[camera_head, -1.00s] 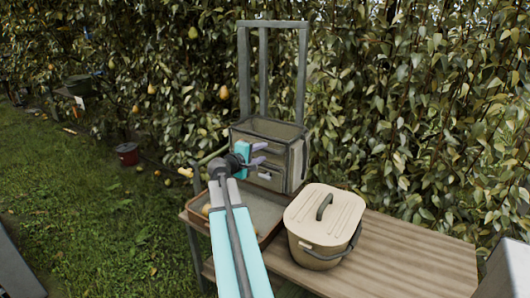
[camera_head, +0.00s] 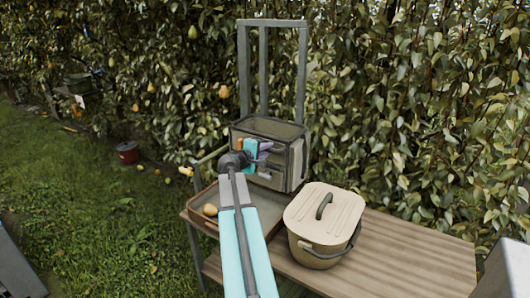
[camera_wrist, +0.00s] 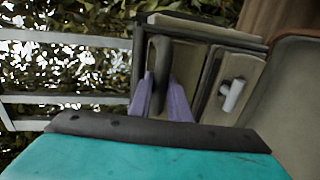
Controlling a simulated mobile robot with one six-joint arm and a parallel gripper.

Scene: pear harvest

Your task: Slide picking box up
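The picking box (camera_head: 292,165) is a grey-tan box with a dark rim, mounted upright at the foot of two grey vertical rails (camera_head: 301,75). My gripper (camera_head: 266,151) is at its front face, on the upper part. In the wrist view the box (camera_wrist: 215,32) is turned sideways. My two purple fingers (camera_wrist: 160,82) are apart, and a dark handle loop (camera_wrist: 157,55) on the box shows in the gap between them. Whether they touch it is unclear. A small pale latch (camera_wrist: 233,95) sits further right on the box. My arm hides part of the front.
A shallow tray (camera_head: 269,212) with a yellow pear (camera_head: 210,210) lies below the box on the wooden bench (camera_head: 410,250). A lidded cream bucket (camera_head: 322,225) with a dark handle stands close to the right. A leafy hedge is right behind the rails.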

